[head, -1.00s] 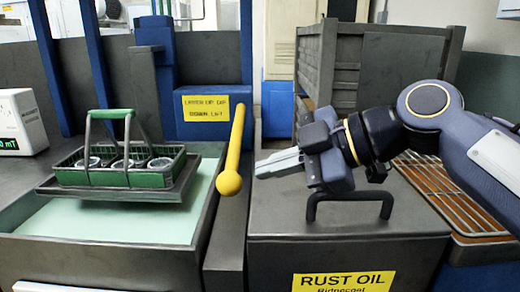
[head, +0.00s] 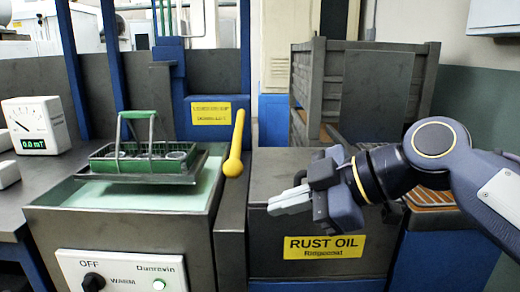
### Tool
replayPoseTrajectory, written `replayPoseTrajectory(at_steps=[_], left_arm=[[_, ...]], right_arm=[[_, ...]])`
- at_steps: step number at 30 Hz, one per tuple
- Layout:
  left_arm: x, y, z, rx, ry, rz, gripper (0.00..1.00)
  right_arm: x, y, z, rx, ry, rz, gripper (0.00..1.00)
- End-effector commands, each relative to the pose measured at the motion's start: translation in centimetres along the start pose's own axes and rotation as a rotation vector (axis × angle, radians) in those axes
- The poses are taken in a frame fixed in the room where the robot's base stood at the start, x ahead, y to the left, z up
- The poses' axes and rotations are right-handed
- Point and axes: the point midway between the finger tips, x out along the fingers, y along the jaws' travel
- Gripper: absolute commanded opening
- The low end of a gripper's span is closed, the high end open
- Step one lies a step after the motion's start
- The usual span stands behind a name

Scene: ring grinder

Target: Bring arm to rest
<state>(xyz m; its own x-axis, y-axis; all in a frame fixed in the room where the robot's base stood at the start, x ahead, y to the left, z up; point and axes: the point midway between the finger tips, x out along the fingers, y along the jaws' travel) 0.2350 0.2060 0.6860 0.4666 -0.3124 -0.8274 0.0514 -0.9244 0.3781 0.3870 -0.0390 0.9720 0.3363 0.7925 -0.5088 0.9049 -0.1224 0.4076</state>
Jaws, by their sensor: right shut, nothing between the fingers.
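My right arm (head: 440,160) comes in from the right edge. Its gripper (head: 272,207) points left, shut and empty, in front of the dark rust oil tank (head: 275,175) and just above its yellow label. It touches nothing that I can see. It hides part of the tank's lid and the lid handle. My left gripper is not in view.
A green basket (head: 113,163) with several round parts sits on a tray over the pale green bath at left. A yellow-knobbed lever (head: 236,146) stands between bath and tank. A control panel (head: 120,272) is in front. A meter (head: 36,125) reads 0.0 mT.

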Motion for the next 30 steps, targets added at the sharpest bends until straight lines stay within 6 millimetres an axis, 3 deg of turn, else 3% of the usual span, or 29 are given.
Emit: replayPoseTrajectory(at_steps=[5, 11, 14, 21, 30], left_arm=[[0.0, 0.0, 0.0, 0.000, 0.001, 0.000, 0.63], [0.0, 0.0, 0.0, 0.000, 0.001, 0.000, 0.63], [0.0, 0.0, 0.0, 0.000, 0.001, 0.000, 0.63], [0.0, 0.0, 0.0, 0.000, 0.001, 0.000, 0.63], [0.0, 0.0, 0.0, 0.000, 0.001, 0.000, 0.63]], right_arm=[[-0.7, -1.6, 3.5, 0.167, -0.085, 0.035, 0.00], [-2.0, -4.8, 9.2, 0.453, -0.204, 0.112, 0.00], [-2.8, -7.2, 12.8, 0.638, -0.268, 0.170, 0.00], [-4.3, -15.0, 21.4, 1.132, -0.379, 0.352, 0.00], [-3.7, -24.1, 28.1, 1.610, -0.413, 0.540, 0.00]])
